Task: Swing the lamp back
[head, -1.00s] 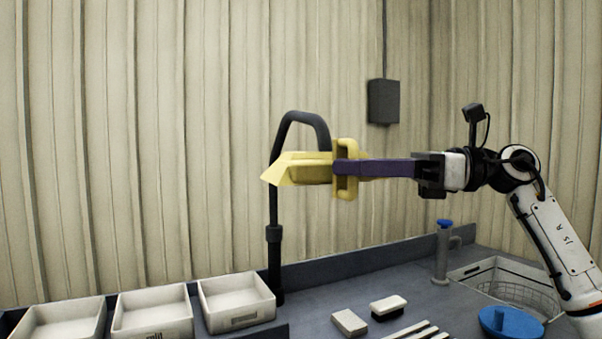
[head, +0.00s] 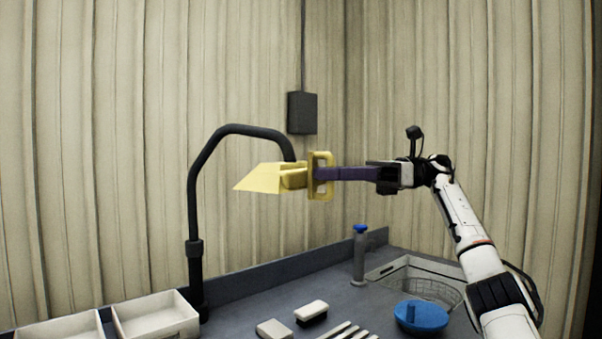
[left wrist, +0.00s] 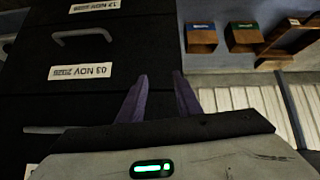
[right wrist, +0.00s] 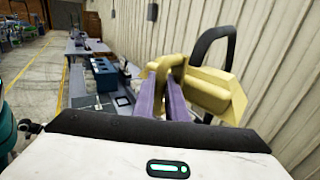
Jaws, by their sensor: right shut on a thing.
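The lamp has a yellow head (head: 262,179) on a black bent arm (head: 236,130), which rises from a black post (head: 195,225) at the back of the bench. A yellow handle frame sits at the head's right end. My right gripper (head: 322,174), with long purple fingers, is shut on this handle. The right wrist view shows the fingers (right wrist: 164,95) on the handle, with the lamp head (right wrist: 215,92) just right of them. My left gripper (left wrist: 160,90) is open and empty in the left wrist view, facing dark drawers; it is outside the head view.
White trays (head: 188,318) stand at the bench's front left. Two small blocks (head: 312,311), a blue-topped cylinder (head: 359,258), a blue round lid (head: 421,316) and a wire basket (head: 425,288) are on the bench below. A dark box (head: 302,113) hangs on the wall behind.

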